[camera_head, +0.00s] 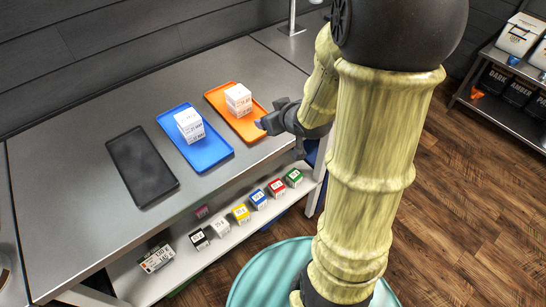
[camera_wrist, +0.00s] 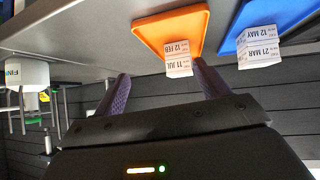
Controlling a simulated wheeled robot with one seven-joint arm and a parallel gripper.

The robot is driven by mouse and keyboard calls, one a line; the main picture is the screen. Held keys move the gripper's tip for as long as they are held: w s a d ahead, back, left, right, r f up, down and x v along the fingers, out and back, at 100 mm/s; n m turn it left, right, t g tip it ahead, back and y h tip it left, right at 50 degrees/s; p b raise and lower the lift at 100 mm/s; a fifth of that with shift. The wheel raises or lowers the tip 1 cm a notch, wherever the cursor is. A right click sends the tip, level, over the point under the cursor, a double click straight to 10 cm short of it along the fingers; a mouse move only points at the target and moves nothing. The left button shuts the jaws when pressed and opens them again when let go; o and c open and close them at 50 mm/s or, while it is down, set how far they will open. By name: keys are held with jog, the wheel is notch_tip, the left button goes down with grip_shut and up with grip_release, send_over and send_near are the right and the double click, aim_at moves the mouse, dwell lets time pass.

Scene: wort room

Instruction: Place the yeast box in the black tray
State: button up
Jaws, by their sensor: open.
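The black tray (camera_head: 142,168) lies empty at the left on the grey bench. The blue tray (camera_head: 222,157) beside it bears a stack of white boxes (camera_head: 189,124). The orange tray (camera_head: 216,98) to its right bears another white stack (camera_head: 238,99). In the wrist view, the labels on the orange tray's stack (camera_wrist: 178,59) read 12 FEB and 11 JUL; those on the blue tray's stack (camera_wrist: 258,46) read 12 MAY and 21 MAR. I cannot tell which is the yeast box. My gripper (camera_head: 268,122) is open and empty near the orange tray's right edge; both fingers show in the wrist view (camera_wrist: 164,84).
Small boxes with coloured labels (camera_head: 240,212) line the shelf under the bench, with a larger carton (camera_head: 156,257) at its left end. A rack with bags (camera_head: 515,85) stands at the far right. Bare bench (camera_head: 75,190) lies left of the black tray.

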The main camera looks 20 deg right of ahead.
jog(key=s+a+f+m+g, duration=0.1)
jog(key=s+a+g, duration=0.1)
jog(key=s, duration=0.5)
jog(key=s+a+f+m+g+h, duration=0.1)
jog(key=s+a+g, duration=0.2)
jog(key=s+g, duration=0.2)
jog(key=shift+s+a+f+g, duration=0.2)
jog(key=shift+s+a+g, duration=0.1)
jog(key=shift+s, duration=0.55)
jog(key=shift+c, duration=0.4)
